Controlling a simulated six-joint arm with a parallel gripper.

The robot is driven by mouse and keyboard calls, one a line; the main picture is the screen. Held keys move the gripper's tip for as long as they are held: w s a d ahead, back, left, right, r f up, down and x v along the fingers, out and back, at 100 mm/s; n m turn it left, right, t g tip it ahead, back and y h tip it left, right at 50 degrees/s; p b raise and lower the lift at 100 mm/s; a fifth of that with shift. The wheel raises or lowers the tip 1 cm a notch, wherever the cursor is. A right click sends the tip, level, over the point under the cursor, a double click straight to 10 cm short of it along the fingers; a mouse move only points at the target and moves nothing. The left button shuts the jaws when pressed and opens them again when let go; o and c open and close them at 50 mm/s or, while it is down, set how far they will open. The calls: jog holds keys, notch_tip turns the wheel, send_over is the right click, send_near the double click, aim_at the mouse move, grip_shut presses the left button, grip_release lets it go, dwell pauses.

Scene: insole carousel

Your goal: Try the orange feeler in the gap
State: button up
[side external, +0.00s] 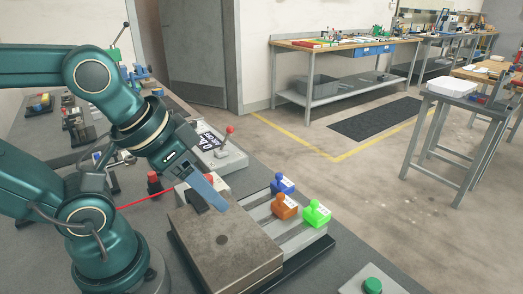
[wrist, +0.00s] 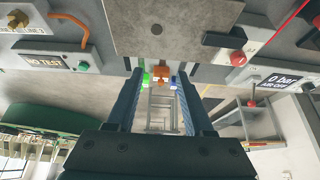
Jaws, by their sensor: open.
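The orange feeler (side external: 284,206) stands in a light grey slotted rack (side external: 262,212), between the blue feeler (side external: 282,184) and the green feeler (side external: 317,213). My gripper (side external: 220,208) is open and empty, above the grey metal block (side external: 240,258), to the left of the feelers. In the wrist view the orange feeler (wrist: 158,74) shows between my open fingers (wrist: 160,80), with the green feeler (wrist: 146,80) and blue feeler (wrist: 174,80) beside it. It is apart from the fingers in the side view. I cannot make out the gap.
A red knob (wrist: 238,59) sits beside the block. A "0 bar" display (wrist: 284,78) and a "NO TEST" display (wrist: 45,61) flank it. A panel with a red-tipped lever (side external: 229,131) stands behind. A green button (side external: 373,285) is at the front right.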

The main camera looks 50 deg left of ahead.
jog(key=w+r+m, duration=0.4)
jog(key=m, duration=0.1)
jog(key=m+g, duration=0.4)
jog(key=g, duration=0.2)
send_over(281, 194)
notch_tip(281, 194, down, 7)
jog(key=shift+f, duration=2.5)
